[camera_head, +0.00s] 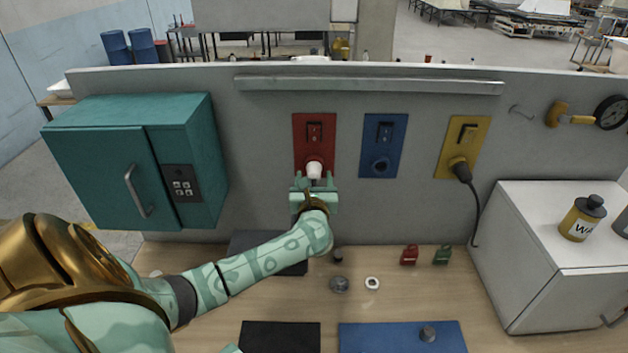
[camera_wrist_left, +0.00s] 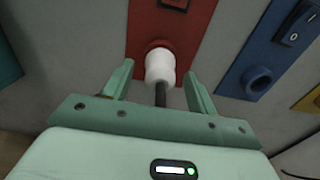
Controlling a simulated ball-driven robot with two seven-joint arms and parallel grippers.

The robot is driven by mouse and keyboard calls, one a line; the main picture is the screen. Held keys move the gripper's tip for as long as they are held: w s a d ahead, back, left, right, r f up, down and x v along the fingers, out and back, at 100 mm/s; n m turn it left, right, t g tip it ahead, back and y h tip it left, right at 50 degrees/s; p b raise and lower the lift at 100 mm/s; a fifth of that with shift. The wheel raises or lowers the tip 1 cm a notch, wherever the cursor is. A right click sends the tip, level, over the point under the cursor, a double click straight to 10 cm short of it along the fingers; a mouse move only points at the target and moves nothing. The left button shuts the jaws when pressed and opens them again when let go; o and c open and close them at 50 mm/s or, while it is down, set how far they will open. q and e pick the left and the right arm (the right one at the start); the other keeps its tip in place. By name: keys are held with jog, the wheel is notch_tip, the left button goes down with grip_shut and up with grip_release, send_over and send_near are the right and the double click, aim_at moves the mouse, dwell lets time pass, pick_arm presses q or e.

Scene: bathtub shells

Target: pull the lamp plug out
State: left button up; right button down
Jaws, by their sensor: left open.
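A white plug (camera_head: 314,170) sits in the round socket of the red plate (camera_head: 302,148) on the grey panel. My left gripper (camera_head: 315,182) is in front of it, pointing at the panel. In the left wrist view the white plug (camera_wrist_left: 160,65) stands between the two fingertips of my open left gripper (camera_wrist_left: 158,78), with gaps on both sides. A dark cord (camera_wrist_left: 161,95) runs from the plug back toward my palm. The cord's far end is hidden by my gripper.
A blue plate (camera_head: 383,130) with an empty socket is to the right. A yellow plate (camera_head: 475,130) holds a black plug (camera_head: 461,171). A teal cabinet (camera_head: 95,165) is left, a white box (camera_head: 530,285) right. Small items lie on the wooden bench (camera_head: 300,305).

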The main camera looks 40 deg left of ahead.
pick_arm(q)
jog(key=c, duration=1.1)
jog(key=shift+s+d, duration=0.1)
jog(key=shift+d, duration=0.05)
jog(key=shift+s+d+f, duration=0.1)
jog(key=shift+s, duration=0.05)
jog(key=shift+s+d+p, duration=0.45)
jog(key=shift+s, duration=0.1)
jog(key=shift+p+v, duration=0.45)
jog(key=shift+v, duration=0.7)
jog(key=shift+p+v, duration=0.65)
jog(key=shift+v, duration=1.95)
